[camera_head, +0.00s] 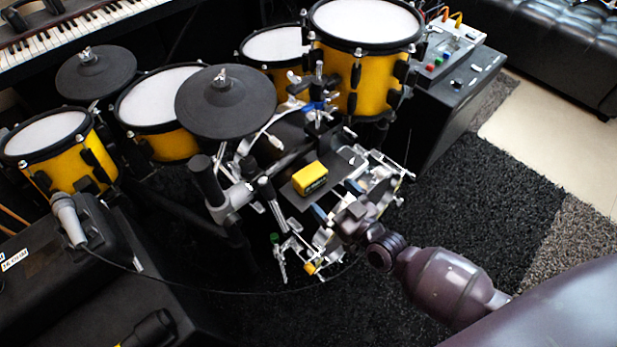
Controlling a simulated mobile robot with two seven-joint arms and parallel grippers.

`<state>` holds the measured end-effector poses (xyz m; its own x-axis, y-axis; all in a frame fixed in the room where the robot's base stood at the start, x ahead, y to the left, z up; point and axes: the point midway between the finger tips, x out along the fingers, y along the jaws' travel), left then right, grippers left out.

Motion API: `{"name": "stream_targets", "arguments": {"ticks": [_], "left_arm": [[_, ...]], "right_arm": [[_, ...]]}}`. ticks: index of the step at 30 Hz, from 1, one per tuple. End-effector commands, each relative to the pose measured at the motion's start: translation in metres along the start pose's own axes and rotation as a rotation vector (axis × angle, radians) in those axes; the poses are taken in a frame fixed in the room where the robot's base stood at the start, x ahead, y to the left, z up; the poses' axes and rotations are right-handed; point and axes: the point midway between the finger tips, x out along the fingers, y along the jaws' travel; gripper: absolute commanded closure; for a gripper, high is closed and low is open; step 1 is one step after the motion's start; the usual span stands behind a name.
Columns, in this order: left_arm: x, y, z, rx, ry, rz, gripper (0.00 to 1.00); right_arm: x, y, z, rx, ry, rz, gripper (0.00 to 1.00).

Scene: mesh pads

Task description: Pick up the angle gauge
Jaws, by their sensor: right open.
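A small yellow box with dark markings on its front, which I take to be the angle gauge (310,179), sits on a flat dark grey plate (338,163) amid the drum hardware. My right arm comes in from the lower right. My right gripper (336,201) is open and empty, just below and to the right of the yellow box, and looks apart from it. Its fingers are hard to tell from the metal parts around them. My left gripper is not in view.
Yellow drums with white mesh pads (365,22) and dark round cymbal pads (225,102) stand behind and left. Chrome stands crowd the plate. A microphone (68,220) with a cable lies at left. Black carpet (490,210) is clear at right.

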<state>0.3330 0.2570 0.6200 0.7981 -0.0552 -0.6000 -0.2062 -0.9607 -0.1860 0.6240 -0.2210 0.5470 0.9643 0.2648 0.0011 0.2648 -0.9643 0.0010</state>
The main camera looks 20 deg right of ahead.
Motion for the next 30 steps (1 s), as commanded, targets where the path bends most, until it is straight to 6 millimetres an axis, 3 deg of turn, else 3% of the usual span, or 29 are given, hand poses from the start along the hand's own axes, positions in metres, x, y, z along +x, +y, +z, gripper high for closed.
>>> {"name": "stream_targets", "arguments": {"ticks": [7,12,17,26,30], "left_arm": [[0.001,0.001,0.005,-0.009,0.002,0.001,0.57],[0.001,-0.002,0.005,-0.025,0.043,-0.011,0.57],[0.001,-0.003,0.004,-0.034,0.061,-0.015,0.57],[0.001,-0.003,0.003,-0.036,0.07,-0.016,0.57],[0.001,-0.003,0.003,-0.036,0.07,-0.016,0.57]], "right_arm": [[0.014,0.0,0.006,0.003,-0.004,0.0,0.0],[0.034,0.0,0.015,0.004,-0.008,-0.001,0.0],[0.052,0.001,0.012,0.003,-0.003,0.0,0.0],[0.057,0.001,0.01,0.001,-0.001,0.0,0.0],[0.057,0.001,0.01,0.001,-0.001,0.0,0.17]]}}
